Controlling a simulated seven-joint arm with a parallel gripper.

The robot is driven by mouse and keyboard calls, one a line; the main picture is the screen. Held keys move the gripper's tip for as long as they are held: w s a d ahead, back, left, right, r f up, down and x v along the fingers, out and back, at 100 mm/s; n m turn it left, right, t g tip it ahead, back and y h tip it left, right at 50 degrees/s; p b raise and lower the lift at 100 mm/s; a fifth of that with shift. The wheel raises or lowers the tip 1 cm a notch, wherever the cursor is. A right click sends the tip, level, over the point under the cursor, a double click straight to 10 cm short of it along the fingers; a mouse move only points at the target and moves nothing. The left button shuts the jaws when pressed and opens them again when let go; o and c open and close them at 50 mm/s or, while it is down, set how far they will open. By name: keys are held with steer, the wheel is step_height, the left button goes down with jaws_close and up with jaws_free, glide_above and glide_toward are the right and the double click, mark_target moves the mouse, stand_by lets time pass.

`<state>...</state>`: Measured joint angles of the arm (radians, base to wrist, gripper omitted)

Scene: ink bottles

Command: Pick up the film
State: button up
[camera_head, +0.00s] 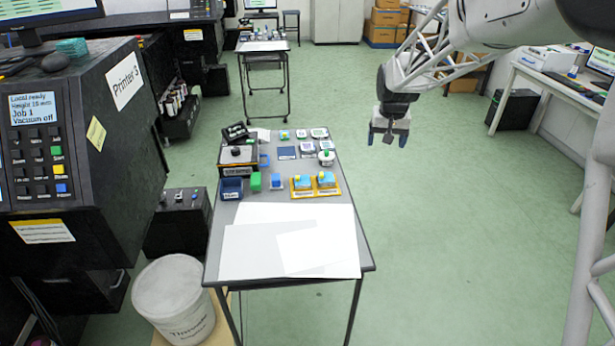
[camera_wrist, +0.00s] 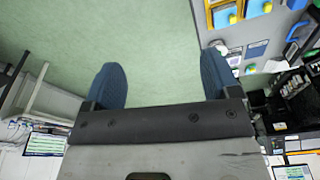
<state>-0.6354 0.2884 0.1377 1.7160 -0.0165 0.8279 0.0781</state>
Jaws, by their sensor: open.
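Several flat white sheets (camera_head: 265,250) lie overlapping on the near half of the grey table (camera_head: 214,262); I cannot tell which of them, if any, is the film. The top sheet (camera_head: 318,252) lies askew at the right. My gripper (camera_head: 387,139) hangs in the air to the right of the table's far part, away from the sheets. In the wrist view its two blue fingers (camera_wrist: 162,68) are spread apart with nothing between them, above green floor. The sheets do not show clearly in the wrist view.
A large printer (camera_head: 110,150) and a white bucket (camera_head: 172,296) stand left. Floor right of the table is clear.

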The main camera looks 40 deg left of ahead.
steer(key=a+f+n, duration=0.1)
steer(key=a+f, duration=0.3)
steer(key=a, duration=0.3)
steer(key=a+f, duration=0.4)
steer(key=a, duration=0.4)
steer(key=n, duration=0.2)
glide_toward(302, 179)
steer(key=shift+w+r, duration=0.1)
steer(key=shift+w, duration=0.1)
steer(key=shift+w+a+f, duration=0.1)
steer(key=shift+f, duration=1.2)
steer(key=shift+w+a+f, duration=0.1)
steer(key=shift+f, duration=1.2)
steer(key=shift+w+a+f, duration=0.1)
steer(key=shift+w+f, duration=0.05)
steer(key=shift+f, duration=1.15)
steer(key=c, duration=0.8)
